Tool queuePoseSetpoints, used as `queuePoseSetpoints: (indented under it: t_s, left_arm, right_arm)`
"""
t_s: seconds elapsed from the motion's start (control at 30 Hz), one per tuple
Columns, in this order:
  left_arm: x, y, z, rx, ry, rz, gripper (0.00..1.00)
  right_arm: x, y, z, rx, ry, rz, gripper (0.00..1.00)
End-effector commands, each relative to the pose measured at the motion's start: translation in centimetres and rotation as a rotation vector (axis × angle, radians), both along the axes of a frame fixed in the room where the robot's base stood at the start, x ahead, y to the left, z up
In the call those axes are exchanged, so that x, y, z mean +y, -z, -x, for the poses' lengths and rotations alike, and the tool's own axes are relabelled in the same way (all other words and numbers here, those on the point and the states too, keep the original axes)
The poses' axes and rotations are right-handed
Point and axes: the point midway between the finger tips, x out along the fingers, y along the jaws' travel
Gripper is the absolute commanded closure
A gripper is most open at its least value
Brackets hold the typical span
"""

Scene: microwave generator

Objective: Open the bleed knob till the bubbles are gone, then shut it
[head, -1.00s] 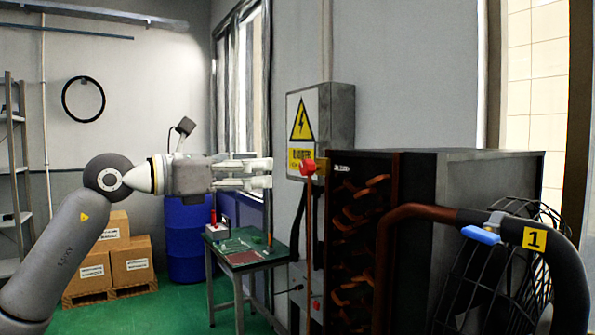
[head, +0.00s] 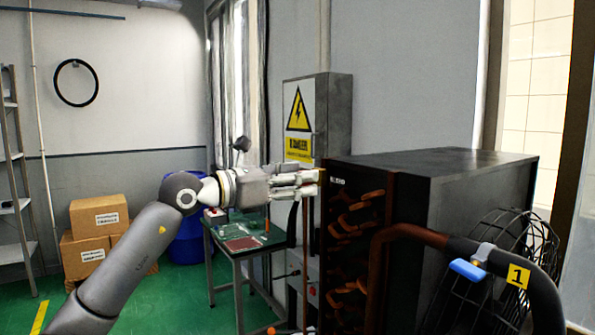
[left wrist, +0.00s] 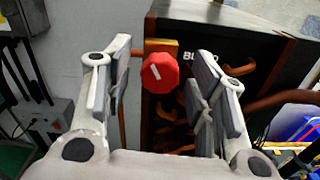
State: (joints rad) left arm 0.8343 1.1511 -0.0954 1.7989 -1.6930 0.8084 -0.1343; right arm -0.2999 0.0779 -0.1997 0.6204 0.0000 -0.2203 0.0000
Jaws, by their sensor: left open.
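The red bleed knob (left wrist: 160,72) with a white line on its face shows in the left wrist view, on a small brass-coloured fitting at the top of the black unit (head: 475,170). The line is tilted from upright. My left gripper (head: 318,183) is open, with its fingers on either side of the knob and a visible gap to each. In the head view the fingers hide the knob. No bubbles can be made out. My right gripper is not in view.
A pipe with a blue-handled valve (head: 467,269) and tag 1 curves in front of the unit, beside a black wire fan guard (head: 505,255). A grey electrical box (head: 333,120) hangs behind. A green-topped table (head: 250,245) stands at the left.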

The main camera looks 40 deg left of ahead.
Motion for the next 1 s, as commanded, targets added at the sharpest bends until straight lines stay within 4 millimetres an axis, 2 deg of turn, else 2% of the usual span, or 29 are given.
queuePoseSetpoints:
  t_s: [0.3,0.67,1.0]
  left_arm:
    - [-0.12,0.06,-0.24,0.0,0.0,0.0,0.49]
    - [-0.11,0.04,-0.22,0.0,0.0,0.0,0.94]
    - [-0.11,0.09,-0.21,-0.018,0.0,-0.047,0.95]
  right_arm:
    - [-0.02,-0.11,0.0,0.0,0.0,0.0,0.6]
    - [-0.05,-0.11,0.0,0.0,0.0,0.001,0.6]
    - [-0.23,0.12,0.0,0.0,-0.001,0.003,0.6]
